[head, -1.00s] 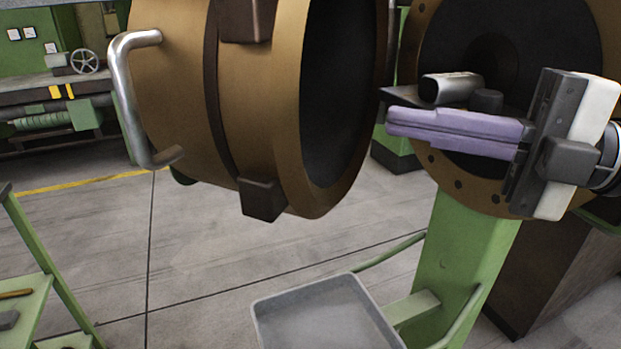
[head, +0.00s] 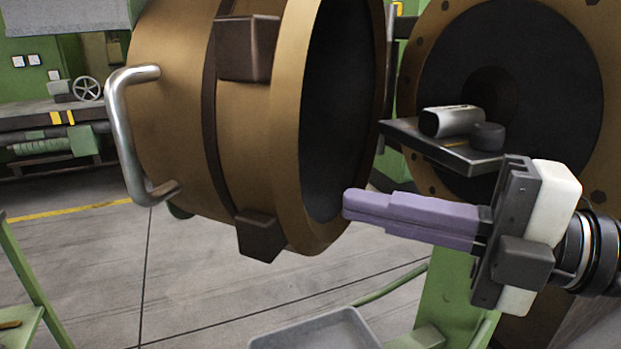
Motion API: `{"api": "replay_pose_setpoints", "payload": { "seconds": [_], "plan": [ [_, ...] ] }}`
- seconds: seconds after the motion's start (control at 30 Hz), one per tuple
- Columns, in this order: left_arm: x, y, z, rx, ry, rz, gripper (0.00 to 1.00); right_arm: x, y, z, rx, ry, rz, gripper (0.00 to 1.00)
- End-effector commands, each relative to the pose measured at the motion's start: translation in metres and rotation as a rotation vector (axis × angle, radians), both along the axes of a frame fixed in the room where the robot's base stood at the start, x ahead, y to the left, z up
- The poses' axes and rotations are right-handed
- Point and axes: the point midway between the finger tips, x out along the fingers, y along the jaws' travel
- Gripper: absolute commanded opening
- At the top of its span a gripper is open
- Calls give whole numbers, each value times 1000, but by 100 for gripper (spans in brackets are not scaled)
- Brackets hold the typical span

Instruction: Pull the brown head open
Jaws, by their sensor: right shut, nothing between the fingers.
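The brown head (head: 170,100) is a large cylinder with a dark band and dark blocks on it. It stands swung away from the brown flange (head: 590,60) of the machine, and its dark open mouth faces right. A silver bar handle (head: 122,130) is on its left side. My right gripper (head: 346,205) comes in from the right with its purple fingers shut and empty. The fingertips show in front of the lower right rim of the head; I cannot tell whether they touch it. My left gripper is out of view.
A dark shelf (head: 465,158) with a metal cylinder (head: 450,121) sticks out before the flange. A grey tray (head: 320,332) is below at bottom centre. A green cart frame (head: 22,270) stands at left. The floor under the head is clear.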

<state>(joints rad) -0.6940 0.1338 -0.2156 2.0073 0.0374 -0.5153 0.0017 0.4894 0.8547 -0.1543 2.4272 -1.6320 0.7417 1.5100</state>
Motion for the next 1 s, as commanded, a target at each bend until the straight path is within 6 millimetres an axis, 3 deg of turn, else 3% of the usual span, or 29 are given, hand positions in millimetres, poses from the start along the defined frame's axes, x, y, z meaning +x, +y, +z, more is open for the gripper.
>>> {"api": "replay_pose_setpoints", "payload": {
  "seconds": [0.2, 0.4, 1.0],
  "plan": [
    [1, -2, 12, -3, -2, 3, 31, 18, 36, 3, 3, 0, 4, 0],
    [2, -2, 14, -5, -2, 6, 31, 29, 56, 2, 1, 0, 1, 0],
    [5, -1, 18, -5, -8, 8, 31, 33, 66, 1, 1, 2, 1, 0]
  ]
}}
